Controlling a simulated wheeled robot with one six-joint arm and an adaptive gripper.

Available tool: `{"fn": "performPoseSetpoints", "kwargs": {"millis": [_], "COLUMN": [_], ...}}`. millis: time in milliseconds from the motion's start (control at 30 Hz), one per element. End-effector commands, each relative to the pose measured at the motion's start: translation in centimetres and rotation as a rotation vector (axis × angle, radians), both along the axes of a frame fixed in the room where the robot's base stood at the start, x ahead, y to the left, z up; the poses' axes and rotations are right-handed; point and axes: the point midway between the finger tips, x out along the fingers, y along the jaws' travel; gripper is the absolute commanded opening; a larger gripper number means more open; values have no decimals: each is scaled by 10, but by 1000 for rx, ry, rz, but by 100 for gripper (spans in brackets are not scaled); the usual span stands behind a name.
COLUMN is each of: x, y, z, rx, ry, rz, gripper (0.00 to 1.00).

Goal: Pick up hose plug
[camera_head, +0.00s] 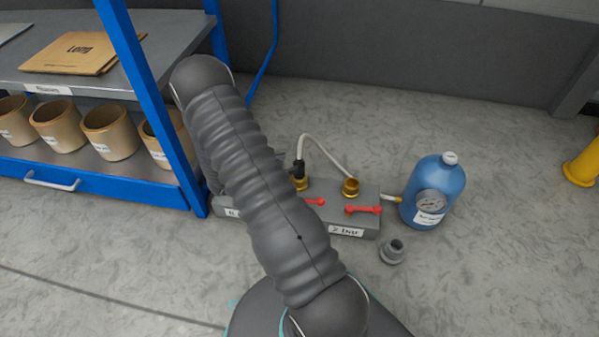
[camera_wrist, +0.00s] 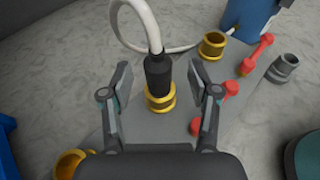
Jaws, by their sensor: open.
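The black hose plug (camera_wrist: 158,74) sits upright in a brass fitting (camera_wrist: 160,98) on the grey manifold block, with a white hose (camera_wrist: 138,14) looping from its top. In the head view the plug (camera_head: 298,168) shows just right of my arm, and the hose (camera_head: 325,145) arches toward another brass fitting (camera_head: 351,187). My gripper (camera_wrist: 160,76) is open, with one finger on each side of the plug. There seems to be a gap on both sides, and I see no contact. In the head view my arm hides most of the gripper.
The grey block (camera_head: 352,217) lies on the floor with red valve handles (camera_head: 362,209). A blue bottle with a gauge (camera_head: 434,190) stands at its right. A loose grey cap (camera_head: 393,251) lies in front. A blue shelf rack (camera_head: 150,90) with pots is close on the left.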

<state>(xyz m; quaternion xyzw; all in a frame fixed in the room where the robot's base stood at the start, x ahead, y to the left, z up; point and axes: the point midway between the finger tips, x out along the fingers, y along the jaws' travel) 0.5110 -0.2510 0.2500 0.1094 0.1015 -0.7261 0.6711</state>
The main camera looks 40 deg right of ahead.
Motion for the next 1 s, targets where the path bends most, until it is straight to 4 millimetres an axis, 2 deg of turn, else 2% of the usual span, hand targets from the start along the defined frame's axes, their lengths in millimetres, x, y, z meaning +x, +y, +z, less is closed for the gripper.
{"fn": "performPoseSetpoints", "kwargs": {"millis": [267,600,867,900,1000], "x": [-1,0,0,0,0], "y": [-18,-57,-60,-60,-60], "z": [-7,-22,-22,-22,-22], "rx": [0,1,1,1,1], "ry": [-1,-1,0,0,0], "rz": [-1,-1,0,0,0], "gripper": [61,61,61,59,34]}}
